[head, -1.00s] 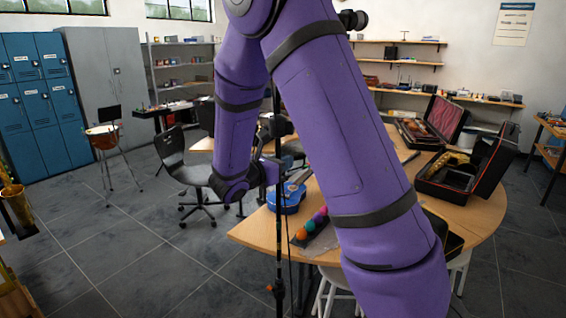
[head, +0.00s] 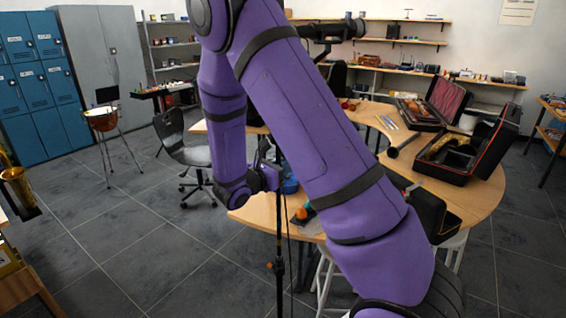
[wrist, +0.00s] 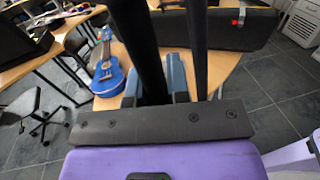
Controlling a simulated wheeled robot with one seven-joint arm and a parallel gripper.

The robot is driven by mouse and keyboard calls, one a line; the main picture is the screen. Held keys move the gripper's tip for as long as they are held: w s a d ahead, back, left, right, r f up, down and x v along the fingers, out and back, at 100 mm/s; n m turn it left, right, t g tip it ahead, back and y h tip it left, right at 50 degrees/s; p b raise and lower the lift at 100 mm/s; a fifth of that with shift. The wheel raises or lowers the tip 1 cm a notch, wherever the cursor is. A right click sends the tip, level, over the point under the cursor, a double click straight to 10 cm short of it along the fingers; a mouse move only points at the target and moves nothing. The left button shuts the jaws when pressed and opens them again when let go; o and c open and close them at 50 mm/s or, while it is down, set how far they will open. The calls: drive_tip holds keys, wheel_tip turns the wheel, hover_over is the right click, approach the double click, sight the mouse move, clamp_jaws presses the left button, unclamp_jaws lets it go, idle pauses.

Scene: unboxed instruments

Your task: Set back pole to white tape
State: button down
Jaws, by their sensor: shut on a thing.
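A thin black pole (head: 279,240) stands roughly upright in front of the table in the head view, with a small orange part low on it. Its foot is below the frame. In the wrist view a thick black pole section (wrist: 148,50) runs between the blue-grey finger pads of my gripper (wrist: 154,88), which is shut on it. A second, thinner dark bar (wrist: 196,45) runs beside it. In the head view my gripper (head: 266,178) is at the pole, partly hidden by my purple arm. I cannot make out any white tape.
A curved wooden table (head: 478,195) stands close behind the pole, with open black cases (head: 465,150) on it. A blue ukulele (wrist: 108,75) lies on the table. A black chair (head: 185,150) stands left of my arm. Grey tiled floor (head: 130,250) is clear at front left.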

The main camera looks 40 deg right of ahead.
drive_tip(key=c, duration=1.1)
unclamp_jaws()
drive_tip(key=shift+a, duration=0.15)
drive_tip(key=s+a, duration=0.1)
drive_tip(key=a, duration=0.9)
drive_tip(key=shift+s+a, duration=0.25)
drive_tip(key=shift+s, duration=0.05)
